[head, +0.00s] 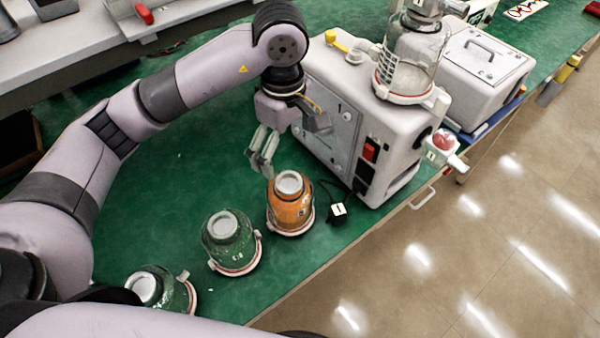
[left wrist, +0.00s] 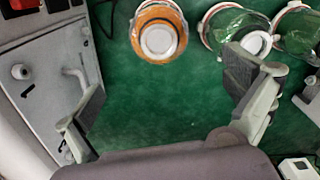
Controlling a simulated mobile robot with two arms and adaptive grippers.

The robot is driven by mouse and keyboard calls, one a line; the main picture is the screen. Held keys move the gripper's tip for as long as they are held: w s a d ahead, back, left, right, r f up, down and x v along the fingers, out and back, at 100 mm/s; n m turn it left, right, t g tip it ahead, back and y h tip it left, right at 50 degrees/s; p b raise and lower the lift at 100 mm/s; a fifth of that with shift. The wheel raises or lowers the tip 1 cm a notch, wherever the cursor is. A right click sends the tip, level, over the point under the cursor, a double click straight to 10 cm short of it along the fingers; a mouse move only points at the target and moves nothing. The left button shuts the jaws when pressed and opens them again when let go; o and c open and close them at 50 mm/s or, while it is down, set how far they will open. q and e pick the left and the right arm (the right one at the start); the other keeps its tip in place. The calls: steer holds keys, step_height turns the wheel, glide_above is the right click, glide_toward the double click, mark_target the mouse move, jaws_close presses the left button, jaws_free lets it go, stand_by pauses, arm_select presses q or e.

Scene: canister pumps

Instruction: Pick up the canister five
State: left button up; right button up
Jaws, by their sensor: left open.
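An orange canister (head: 290,203) with a pale round lid stands upright on the green worktop; it also shows at the top of the left wrist view (left wrist: 158,36). A green canister (head: 230,240) stands beside it on the left, also in the left wrist view (left wrist: 238,32). Another green canister (head: 165,288) is partly hidden by my arm at the lower left. I cannot read a five on any canister. My left gripper (head: 292,147) is open and empty, above and behind the orange canister, its fingers spread in the left wrist view (left wrist: 166,78). My right gripper is out of view.
A white pump machine (head: 345,100) stands close right of my left gripper, with a clear canister (head: 412,62) mounted on top. A second white box (head: 480,60) is behind it. A small black-and-white plug (head: 338,212) lies near the orange canister. The worktop (head: 170,190) left of the gripper is clear.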

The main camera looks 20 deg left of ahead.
mark_target(288, 183)
arm_select(q)
steer(key=f, duration=0.2)
steer(key=f+p, duration=0.1)
steer(key=f, duration=0.1)
steer(key=shift+s, duration=0.3)
step_height(288, 183, down, 4)
steer(key=shift+r+p, duration=0.1)
steer(key=shift+p, duration=0.6)
steer(key=f, duration=0.2)
steer(key=f+p, duration=0.1)
steer(key=shift+w+f, duration=0.2)
steer(key=shift+f, duration=0.6)
step_height(288, 183, down, 4)
steer(key=p, duration=0.2)
steer(key=shift+w+f+p, duration=0.15)
steer(key=shift+f+p, duration=0.1)
steer(key=shift+p, duration=0.05)
steer(key=shift+f, duration=0.15)
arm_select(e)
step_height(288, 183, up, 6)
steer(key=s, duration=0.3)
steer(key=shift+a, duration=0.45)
